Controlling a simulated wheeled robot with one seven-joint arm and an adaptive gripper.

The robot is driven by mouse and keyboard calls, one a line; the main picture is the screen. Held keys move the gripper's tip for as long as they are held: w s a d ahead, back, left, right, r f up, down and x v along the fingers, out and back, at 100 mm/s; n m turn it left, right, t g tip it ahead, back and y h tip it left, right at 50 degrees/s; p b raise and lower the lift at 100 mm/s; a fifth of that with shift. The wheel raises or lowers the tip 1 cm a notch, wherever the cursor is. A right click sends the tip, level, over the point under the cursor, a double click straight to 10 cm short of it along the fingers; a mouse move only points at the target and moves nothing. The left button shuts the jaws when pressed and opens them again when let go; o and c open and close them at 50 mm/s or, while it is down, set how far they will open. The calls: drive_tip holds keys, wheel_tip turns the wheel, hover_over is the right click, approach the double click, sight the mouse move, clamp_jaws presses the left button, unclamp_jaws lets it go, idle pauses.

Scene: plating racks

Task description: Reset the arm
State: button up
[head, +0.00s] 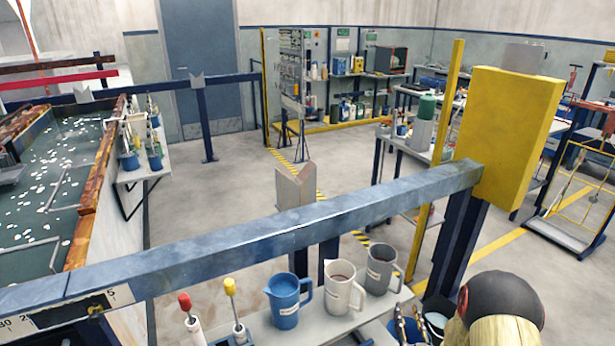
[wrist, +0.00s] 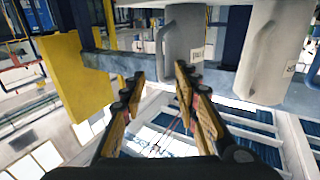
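My gripper (wrist: 160,72) shows in the wrist view with its two dark, orange-padded fingers spread apart. No object is held between them. A grey jug (wrist: 186,42) with a label stands beyond the fingertips, and its handle lines up with the gap. I cannot tell how far it is from the fingers. A second pale jug (wrist: 280,50) is to its right. In the head view a blue jug (head: 284,302), a pale jug (head: 340,290) and a grey jug (head: 381,270) stand upright on a shelf. My gripper is not clear in the head view.
A blue rail (head: 270,230) crosses in front, ending at a yellow panel (head: 505,135). Red- and yellow-topped tools (head: 235,310) stand left of the jugs. A tank (head: 45,180) is at the left. The grey floor (head: 225,200) behind the rail is largely clear.

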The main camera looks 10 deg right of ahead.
drive_tip(key=s+f+g+y, duration=0.1)
drive_tip(key=s+f+g, duration=0.35)
drive_tip(key=f, duration=0.35)
drive_tip(key=s+f+g, duration=0.4)
drive_tip(key=f+g, duration=0.1)
drive_tip(key=f, duration=0.2)
drive_tip(key=s+a+r+g, duration=0.1)
drive_tip(key=s+a+r, duration=0.5)
drive_tip(key=r, duration=0.8)
drive_tip(key=s+a+r+n+y+p, duration=0.1)
drive_tip(key=s+a+r, duration=0.5)
drive_tip(key=r, duration=0.8)
drive_tip(key=s+a+r+n+g+y, duration=0.1)
drive_tip(key=s+a+r, duration=0.5)
drive_tip(key=r, duration=0.9)
drive_tip(key=shift+a+g+p, duration=0.3)
drive_tip(key=shift+g+p, duration=0.05)
drive_tip(key=shift+s, duration=0.15)
